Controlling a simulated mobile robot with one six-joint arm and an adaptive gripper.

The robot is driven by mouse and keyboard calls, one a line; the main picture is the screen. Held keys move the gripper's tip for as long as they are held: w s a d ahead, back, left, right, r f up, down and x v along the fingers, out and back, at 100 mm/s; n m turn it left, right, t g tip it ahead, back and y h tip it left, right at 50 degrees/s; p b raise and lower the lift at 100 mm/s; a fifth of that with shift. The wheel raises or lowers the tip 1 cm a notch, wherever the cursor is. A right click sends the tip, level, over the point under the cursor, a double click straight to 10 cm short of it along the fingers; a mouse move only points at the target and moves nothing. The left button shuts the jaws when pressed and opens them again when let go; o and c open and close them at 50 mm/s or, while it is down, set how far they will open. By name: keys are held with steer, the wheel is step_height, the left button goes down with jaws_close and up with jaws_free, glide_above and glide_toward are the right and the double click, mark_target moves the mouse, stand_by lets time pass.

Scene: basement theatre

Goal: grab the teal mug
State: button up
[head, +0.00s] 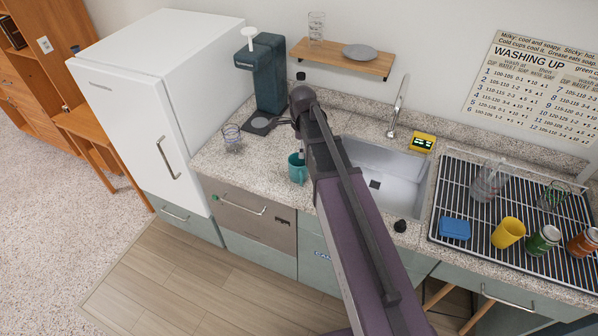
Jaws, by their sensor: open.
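The teal mug (297,173) stands upright on the speckled counter, left of the sink and near the counter's front edge. My arm reaches up from the bottom of the head view and bends down just right of the mug. My gripper (301,153) is at the mug's upper right side, mostly hidden behind my own arm. Its jaws are open. I cannot tell whether the fingers touch the mug or are around it.
A dark teal dispenser (268,75) and a wire-like glass (232,137) stand left on the counter. The sink (385,175) is right of my arm. A rack (470,190) holds a yellow cup (508,232), a blue sponge (455,229) and jars. A shelf (335,57) hangs behind.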

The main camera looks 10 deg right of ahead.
mark_target(302, 173)
steer(key=shift+f+b, duration=4.05)
steer(key=shift+f, duration=0.15)
steer(key=shift+f+b, duration=2.55)
steer(key=shift+b, duration=0.05)
steer(key=c, duration=1.4)
